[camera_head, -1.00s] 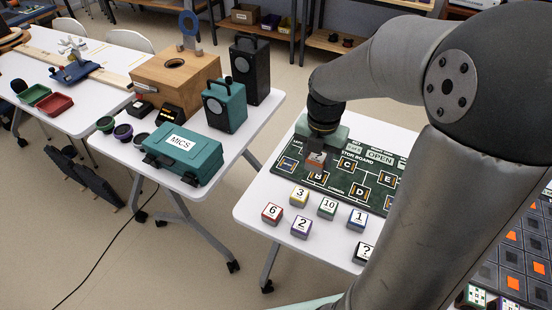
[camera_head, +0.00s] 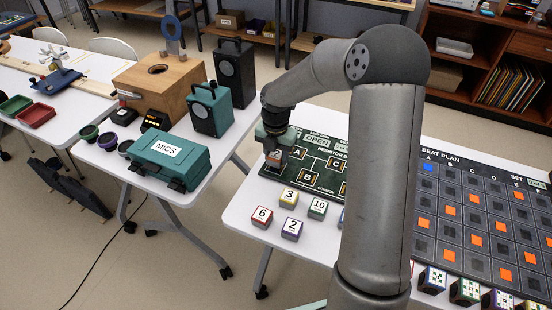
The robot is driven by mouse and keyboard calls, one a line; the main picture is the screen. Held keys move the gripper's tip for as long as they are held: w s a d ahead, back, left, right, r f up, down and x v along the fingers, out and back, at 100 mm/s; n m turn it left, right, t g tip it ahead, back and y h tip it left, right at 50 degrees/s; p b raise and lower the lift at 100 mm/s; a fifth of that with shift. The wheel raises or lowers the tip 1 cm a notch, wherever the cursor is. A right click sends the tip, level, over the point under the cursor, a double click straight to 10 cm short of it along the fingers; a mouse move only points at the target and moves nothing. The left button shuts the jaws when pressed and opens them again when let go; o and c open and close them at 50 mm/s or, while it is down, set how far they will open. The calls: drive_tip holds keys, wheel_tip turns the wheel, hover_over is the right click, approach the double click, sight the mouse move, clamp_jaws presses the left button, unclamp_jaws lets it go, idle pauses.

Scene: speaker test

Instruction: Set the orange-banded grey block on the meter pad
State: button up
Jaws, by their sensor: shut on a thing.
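A small grey block with an orange-red band (camera_head: 275,157) is at the left end of the dark green resistor board (camera_head: 325,188) in the head view. My gripper (camera_head: 274,147) is shut on it from above, with the fingers pointing down. The block looks upright. I cannot tell whether it touches the board or hangs just above it. The left-end pad of the board is hidden behind the block and gripper.
Numbered blocks, such as the red 6 (camera_head: 262,216) and yellow 3 (camera_head: 289,197), stand in front of the board on the white table (camera_head: 240,213). My arm hides the board's right part. A seat plan grid (camera_head: 475,215) lies at the right. A teal MICS case (camera_head: 170,158) is on the left table.

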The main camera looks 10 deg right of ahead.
drive_tip(key=shift+f, duration=0.75)
drive_tip(key=shift+f, duration=0.1)
drive_tip(key=o, duration=1)
